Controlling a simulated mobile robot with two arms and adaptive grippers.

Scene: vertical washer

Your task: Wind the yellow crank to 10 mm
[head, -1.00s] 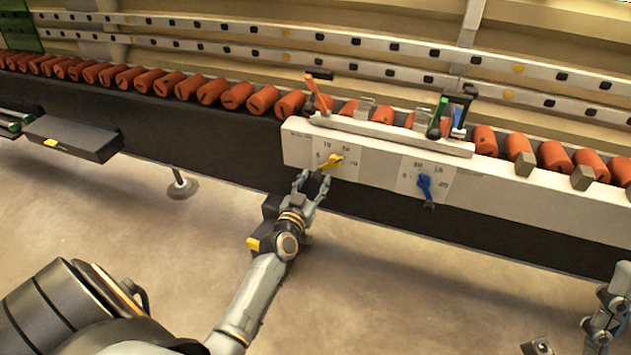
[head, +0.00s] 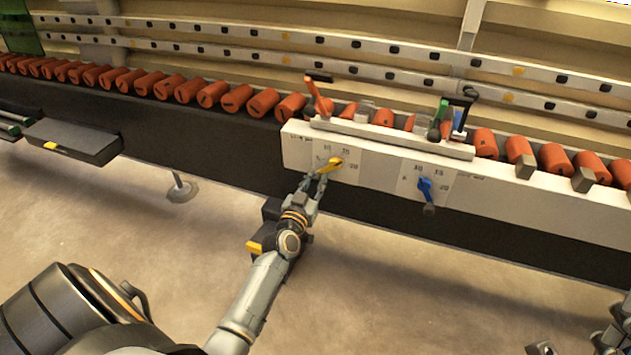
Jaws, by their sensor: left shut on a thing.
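The yellow crank (head: 333,163) sits on a white dial plate with numbers, at the left end of the white panel (head: 298,150). Its pointed end is toward the upper right of the dial. My left gripper (head: 318,180) is just below the dial, shut on the crank's lower left part, which the fingers largely hide. The exact reading is too small to tell. At the bottom right, the tip of my right arm (head: 541,348) shows only in part, well away from the panel, and its jaws are unclear.
A blue crank (head: 425,187) with its own dial is to the right on the same panel. Red (head: 319,96), green (head: 439,120) and black levers stand above. Several orange rollers (head: 262,102) line the conveyor. The floor below is mostly clear.

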